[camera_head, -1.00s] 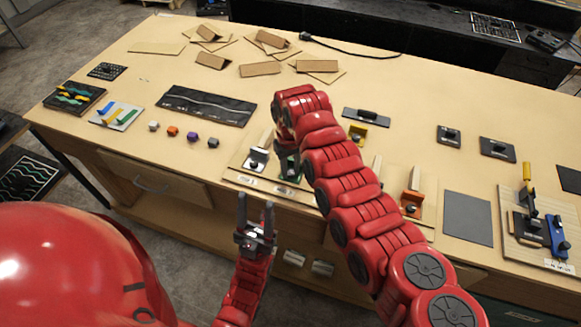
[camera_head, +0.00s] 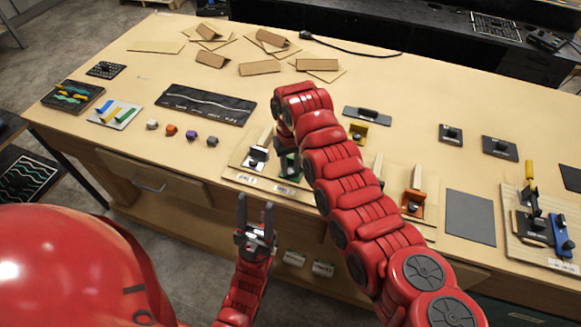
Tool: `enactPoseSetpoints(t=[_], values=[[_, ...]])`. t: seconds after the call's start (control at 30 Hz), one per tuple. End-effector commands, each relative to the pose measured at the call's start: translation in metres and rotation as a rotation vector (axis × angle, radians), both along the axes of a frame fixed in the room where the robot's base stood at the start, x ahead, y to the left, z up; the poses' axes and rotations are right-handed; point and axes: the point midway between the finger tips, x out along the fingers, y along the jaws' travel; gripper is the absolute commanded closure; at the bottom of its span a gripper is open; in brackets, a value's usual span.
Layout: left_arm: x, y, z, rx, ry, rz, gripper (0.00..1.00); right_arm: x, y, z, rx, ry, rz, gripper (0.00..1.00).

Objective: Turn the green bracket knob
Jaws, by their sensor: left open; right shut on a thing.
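The green bracket (camera_head: 288,170) stands on a light board near the front edge of the table, between a white bracket and my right arm. My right gripper (camera_head: 286,155) points down over it and is shut on the part there, seemingly its knob. My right wrist hides the knob and most of the fingers. My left gripper (camera_head: 256,222) is open and empty, pointing up in front of the table edge, apart from everything.
A white bracket (camera_head: 256,158) is just left of the green one. An orange bracket (camera_head: 413,200) and a yellow bracket (camera_head: 358,132) lie to the right. Several small cubes (camera_head: 191,135) are at left. Cardboard pieces (camera_head: 260,68) lie at the back.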

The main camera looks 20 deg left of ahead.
Motion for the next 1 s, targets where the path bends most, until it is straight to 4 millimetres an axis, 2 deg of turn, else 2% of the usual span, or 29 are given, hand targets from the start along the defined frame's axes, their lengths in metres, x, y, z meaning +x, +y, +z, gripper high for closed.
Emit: enactPoseSetpoints(t=[0.27,0.53,0.73,1.0], values=[[0.0,0.0,-0.026,0.0,0.0,0.0,0.5,0.0,0.0,-0.006,0.001,-0.001,-0.132,1.0],[0.0,0.0,-0.055,0.0,0.0,0.0,0.5,0.0,0.0,-0.005,-0.001,0.0,-0.381,1.0],[0.0,0.0,-0.064,0.0,0.0,0.0,0.5,0.0,0.0,-0.002,0.001,-0.002,-0.571,1.0],[0.0,0.0,-0.063,0.0,0.0,0.0,0.5,0.001,0.0,0.001,0.001,0.0,-0.829,1.0]])
